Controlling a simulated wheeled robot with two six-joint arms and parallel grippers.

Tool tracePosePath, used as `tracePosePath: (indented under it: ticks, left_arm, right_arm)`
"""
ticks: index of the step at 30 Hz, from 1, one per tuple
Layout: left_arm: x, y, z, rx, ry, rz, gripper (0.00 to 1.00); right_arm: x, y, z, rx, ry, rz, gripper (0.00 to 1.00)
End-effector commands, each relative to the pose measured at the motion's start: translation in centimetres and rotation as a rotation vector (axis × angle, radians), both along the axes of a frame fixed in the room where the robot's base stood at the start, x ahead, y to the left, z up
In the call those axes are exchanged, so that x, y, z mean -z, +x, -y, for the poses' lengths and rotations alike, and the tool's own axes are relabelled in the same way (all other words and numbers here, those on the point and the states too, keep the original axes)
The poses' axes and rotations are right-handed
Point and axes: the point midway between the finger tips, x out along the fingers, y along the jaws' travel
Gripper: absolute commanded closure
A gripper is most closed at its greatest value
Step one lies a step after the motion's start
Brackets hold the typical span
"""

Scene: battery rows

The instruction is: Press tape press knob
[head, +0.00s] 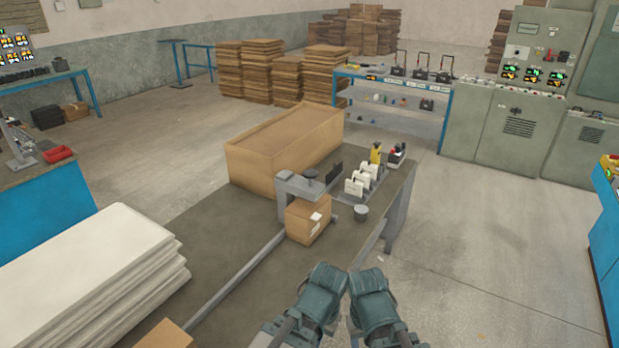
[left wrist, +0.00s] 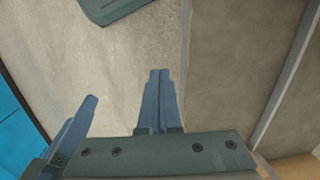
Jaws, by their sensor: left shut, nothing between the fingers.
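The tape press (head: 297,187) is a grey frame standing on the workbench in the head view. Its dark round knob (head: 311,174) sits on top. A cardboard box (head: 308,220) with a white label stands beneath the press arm. My left gripper shows in the left wrist view (left wrist: 159,74), its two blue-grey fingers together with nothing between them. My two wrists are side by side at the bottom of the head view, nearer than the press and apart from it. Another finger, seemingly of my right gripper (left wrist: 90,98), is at the left of the wrist view; its jaw state is unclear.
A large cardboard carton (head: 285,145) stands behind the press. White-topped items (head: 360,180), a yellow bottle (head: 376,153) and a grey cup (head: 361,212) are right of it. White sheets (head: 90,265) are stacked at left. The floor right of the bench is clear.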

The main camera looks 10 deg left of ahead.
Motion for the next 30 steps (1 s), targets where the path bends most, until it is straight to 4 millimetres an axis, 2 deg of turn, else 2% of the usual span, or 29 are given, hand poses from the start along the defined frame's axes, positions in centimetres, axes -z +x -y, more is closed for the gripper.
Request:
tracePosePath:
  ticks: [14, 17, 20, 23, 26, 27, 29, 30]
  left_arm:
    - [0.0, 0.0, 0.0, 0.000, -0.001, 0.000, 1.00]
    - [0.0, 1.1, 0.4, 0.012, -0.029, 0.009, 1.00]
    - [-0.2, 4.3, 1.7, 0.054, -0.122, 0.044, 1.00]
    - [-1.0, 10.0, 3.3, 0.121, -0.275, 0.131, 1.00]
    - [-2.9, 17.3, 4.2, 0.187, -0.439, 0.282, 1.00]
    - [-4.0, 20.3, 4.1, 0.207, -0.495, 0.355, 1.00]
    - [-5.8, 24.8, 3.5, 0.227, -0.564, 0.474, 1.00]
    - [-7.1, 27.8, 2.7, 0.235, -0.598, 0.559, 1.00]
  right_arm:
    - [0.0, 0.0, 0.0, 0.000, 0.000, 0.000, 0.50]
    - [-0.1, 0.0, 0.0, 0.000, 0.000, 0.000, 0.50]
    - [-0.3, 0.0, 0.0, 0.000, 0.000, 0.000, 0.50]
    - [-0.7, 0.0, 0.0, 0.000, 0.000, 0.000, 0.50]
    - [-1.1, 0.0, 0.0, 0.000, 0.000, 0.000, 0.50]
    - [-1.3, 0.0, 0.0, 0.000, 0.000, 0.000, 0.50]
    - [-1.5, 0.0, 0.0, 0.000, 0.000, 0.000, 0.50]
    - [-1.6, 0.0, 0.0, 0.000, 0.000, 0.000, 0.50]
